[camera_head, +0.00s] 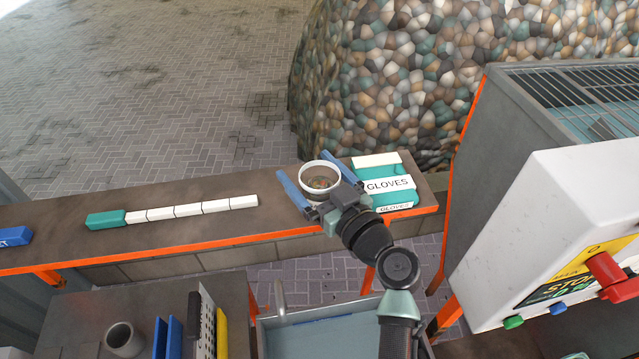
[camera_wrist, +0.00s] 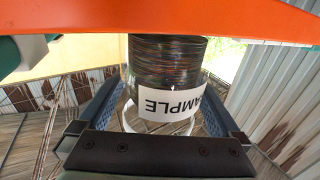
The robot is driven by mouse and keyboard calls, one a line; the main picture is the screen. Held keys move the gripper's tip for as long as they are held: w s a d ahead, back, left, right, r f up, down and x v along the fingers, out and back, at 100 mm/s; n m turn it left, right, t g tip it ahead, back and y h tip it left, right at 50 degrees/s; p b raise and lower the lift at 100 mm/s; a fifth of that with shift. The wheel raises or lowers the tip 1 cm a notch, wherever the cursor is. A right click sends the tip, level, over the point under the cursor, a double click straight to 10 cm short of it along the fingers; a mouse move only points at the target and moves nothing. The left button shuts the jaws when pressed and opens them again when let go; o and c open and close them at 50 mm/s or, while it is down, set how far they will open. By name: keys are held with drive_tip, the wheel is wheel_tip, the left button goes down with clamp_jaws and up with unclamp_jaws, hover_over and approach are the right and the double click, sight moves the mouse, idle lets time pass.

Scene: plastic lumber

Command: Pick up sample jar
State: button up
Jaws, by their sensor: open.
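The sample jar (camera_head: 320,182) stands upright on the long bench, its round white rim open to the head camera and dark mottled contents inside. In the wrist view the jar (camera_wrist: 168,65) appears upside down, with a white label ending in "AMPLE" and its white rim low in the picture. My gripper (camera_head: 304,165) is open, with one blue finger on each side of the jar. In the wrist view my gripper (camera_wrist: 160,95) also straddles the jar. A gap shows by the left finger; whether the right finger touches is unclear.
A teal GLOVES box (camera_head: 390,184) stands close to the right of the jar. A row of white blocks (camera_head: 188,211) with a teal end lies to the left. The orange bench edge (camera_head: 200,245) runs in front. A white machine (camera_head: 560,230) stands at right.

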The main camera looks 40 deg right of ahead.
drive_tip(key=shift+w, duration=0.3)
drive_tip(key=shift+c, duration=0.3)
drive_tip(key=c, duration=1.4)
